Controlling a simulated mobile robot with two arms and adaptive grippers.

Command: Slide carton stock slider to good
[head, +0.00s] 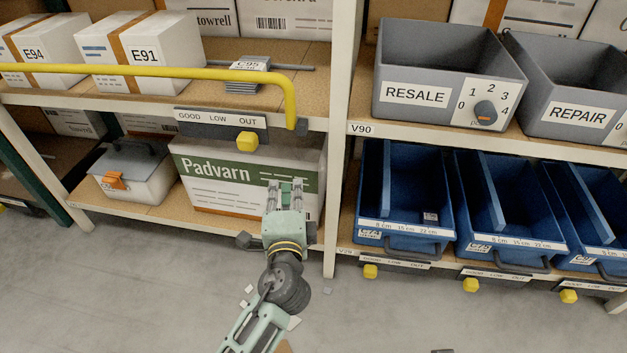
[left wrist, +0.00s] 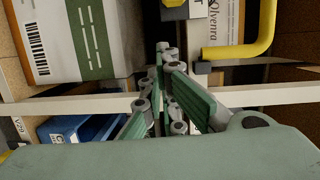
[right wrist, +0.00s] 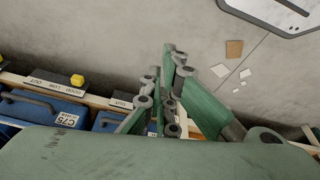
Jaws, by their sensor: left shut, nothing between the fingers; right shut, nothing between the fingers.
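The carton stock slider is a dark strip (head: 222,130) on the shelf edge above the Padvarn carton (head: 240,172), with a white label reading GOOD, LOW, OUT from left to right. Its yellow knob (head: 247,141) sits under OUT, at the right end. The knob also shows at the top edge of the left wrist view (left wrist: 174,4). My left gripper (head: 287,184) is shut and empty in front of the carton, below and to the right of the knob, apart from it. My right gripper (right wrist: 168,50) is shut and empty in the right wrist view, over the floor.
A yellow rail (head: 200,74) runs along the shelf above and bends down right of the slider. A white upright (head: 338,140) stands to the right. Blue bins (head: 405,229) have their own sliders with yellow knobs (head: 370,271). Small scraps (right wrist: 245,73) lie on the floor.

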